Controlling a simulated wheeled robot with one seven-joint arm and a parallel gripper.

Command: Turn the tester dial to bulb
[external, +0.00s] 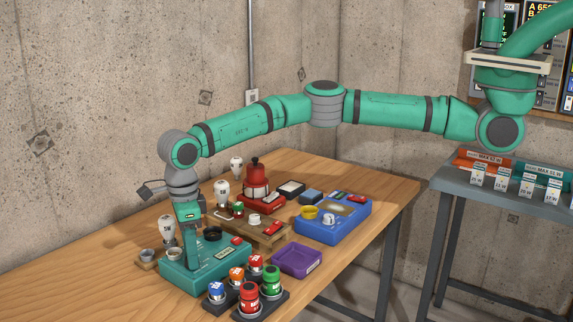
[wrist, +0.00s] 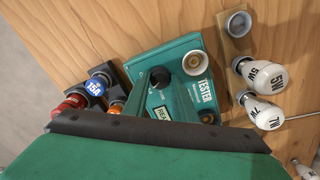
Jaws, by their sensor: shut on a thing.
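The tester (external: 230,262) is a teal box on the table's near left part. It also shows in the wrist view, with its printed label (wrist: 206,90). My gripper (external: 193,264) points down onto the tester's top and is shut on its dial. The black dial (wrist: 160,76) shows partly in the wrist view, beside a green finger; the external view hides it behind the gripper. The dial's marks and pointer cannot be read. A pale round socket (wrist: 195,62) on the tester is empty. A small display (wrist: 160,113) is partly covered by my gripper's body.
White bulbs (wrist: 266,77) stand on a wooden holder (wrist: 236,45) close beside the tester. Red, green, blue and orange fuses (external: 248,296) stand in black holders on its other side. A purple tray (external: 297,261), a blue box (external: 335,228) and a red device (external: 257,188) lie beyond.

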